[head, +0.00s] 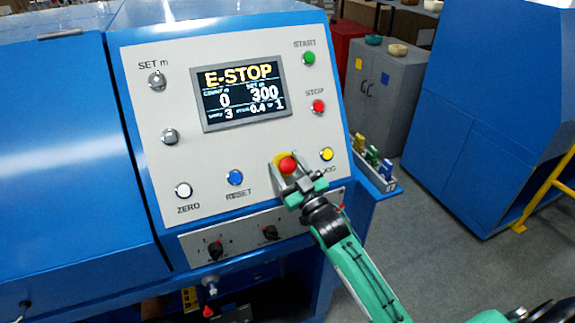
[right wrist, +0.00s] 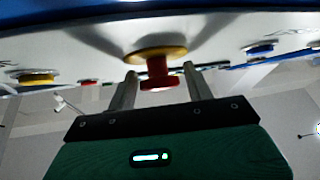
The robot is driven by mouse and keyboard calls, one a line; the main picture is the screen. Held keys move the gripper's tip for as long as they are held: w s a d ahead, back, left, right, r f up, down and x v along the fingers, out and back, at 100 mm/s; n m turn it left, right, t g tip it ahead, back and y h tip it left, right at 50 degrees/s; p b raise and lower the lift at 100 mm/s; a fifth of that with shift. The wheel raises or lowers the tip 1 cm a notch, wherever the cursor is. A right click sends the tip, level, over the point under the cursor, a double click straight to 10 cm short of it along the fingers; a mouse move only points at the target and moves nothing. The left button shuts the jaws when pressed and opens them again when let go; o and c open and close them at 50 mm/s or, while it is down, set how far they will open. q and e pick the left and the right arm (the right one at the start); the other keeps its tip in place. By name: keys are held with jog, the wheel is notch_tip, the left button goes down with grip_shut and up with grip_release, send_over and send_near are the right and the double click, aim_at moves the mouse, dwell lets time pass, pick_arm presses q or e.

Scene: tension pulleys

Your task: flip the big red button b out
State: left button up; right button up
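The big red button (head: 288,165) sits on a yellow round base on the sloped grey control panel (head: 235,125), low on its right side. The display (head: 241,92) above reads E-STOP. My right gripper (head: 288,174) is at the button, covering part of its yellow base. In the right wrist view the red button (right wrist: 157,72) stands between the two fingers, with a visible gap on each side. The right gripper (right wrist: 160,84) is open around it, not visibly touching. My left gripper is not in view.
A yellow button (head: 326,154) is close to the right, a blue RESET button (head: 235,177) to the left and a red STOP button (head: 318,106) above. Knobs (head: 270,232) sit on a lower panel.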

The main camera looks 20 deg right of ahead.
grip_shut()
jog(key=shift+s+r+p, duration=0.35)
jog(key=shift+s+p, duration=0.05)
jog(key=shift+s, duration=0.05)
jog(key=shift+f, duration=0.1)
jog(key=shift+c, duration=0.4)
grip_release()
jog(key=o, duration=0.4)
jog(key=shift+s, duration=0.15)
